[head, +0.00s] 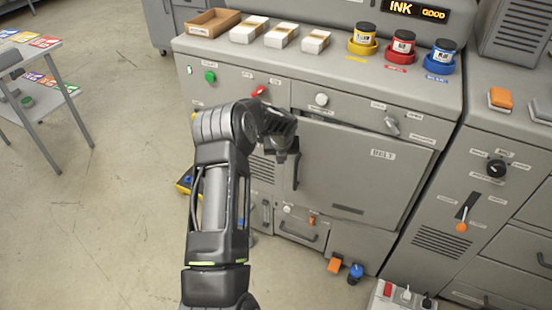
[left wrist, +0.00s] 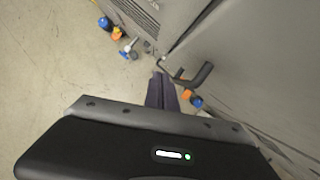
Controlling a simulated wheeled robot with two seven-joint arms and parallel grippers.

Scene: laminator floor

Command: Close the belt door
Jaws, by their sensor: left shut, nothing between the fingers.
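The belt door (head: 365,180) is a grey panel with a small label on the front of the grey machine. It looks slightly ajar, with a dark line along its top edge; the exact gap is hard to tell. Its dark bar handle (head: 296,170) is at its left side. My left gripper (head: 283,152) is beside the door's left edge, near the handle, and my wrist partly hides that area. In the left wrist view the fingers (left wrist: 161,92) are shut and empty, pointing toward the floor, with the handle (left wrist: 196,74) just to their right, apparently apart. My right gripper is out of view.
The machine top holds a cardboard tray (head: 212,22), white boxes (head: 281,35) and ink jars (head: 402,46). A lower drawer (head: 300,230) is below the door. Orange and blue items (head: 345,268) are near the floor. Open floor (head: 100,200) lies to the left.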

